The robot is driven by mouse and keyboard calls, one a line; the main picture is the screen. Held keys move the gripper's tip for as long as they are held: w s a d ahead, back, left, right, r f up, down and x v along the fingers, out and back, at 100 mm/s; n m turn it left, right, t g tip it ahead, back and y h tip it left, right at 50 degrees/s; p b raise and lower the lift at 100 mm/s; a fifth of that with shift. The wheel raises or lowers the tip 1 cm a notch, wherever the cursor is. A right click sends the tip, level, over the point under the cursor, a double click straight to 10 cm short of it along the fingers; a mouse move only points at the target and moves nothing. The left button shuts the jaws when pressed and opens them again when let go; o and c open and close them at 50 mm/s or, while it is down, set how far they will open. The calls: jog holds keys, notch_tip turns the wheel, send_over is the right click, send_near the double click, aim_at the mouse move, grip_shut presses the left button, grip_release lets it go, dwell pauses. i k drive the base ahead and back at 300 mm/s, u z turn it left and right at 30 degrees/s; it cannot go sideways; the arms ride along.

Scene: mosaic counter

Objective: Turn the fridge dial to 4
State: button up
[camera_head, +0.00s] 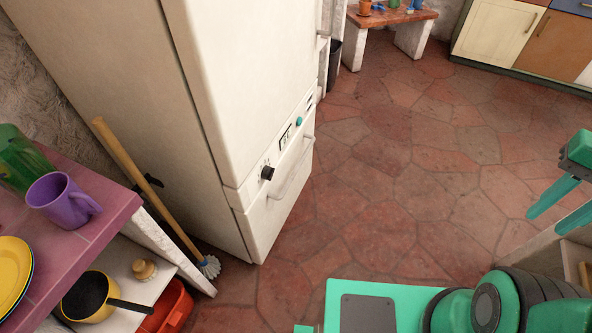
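The tall cream fridge (245,80) stands left of centre in the head view. Its black dial (267,173) is on the control strip between the upper door and the lower drawer. Marks around the dial are too small to read. My gripper (547,222) is at the right edge, far from the dial. Its two teal fingers are apart, with nothing seen between them. Part of my gripper is cut off by the frame.
A pink counter (95,240) with a purple mug (62,198) stands at the left. A wooden-handled brush (150,185) leans between counter and fridge. A wooden bench (390,18) and cabinets (500,28) are at the back. The stone floor (400,150) right of the fridge is clear.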

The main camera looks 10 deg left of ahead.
aim_at(268, 172)
jog(key=z, duration=0.15)
jog(key=i, duration=0.6)
jog(key=u, duration=1.9)
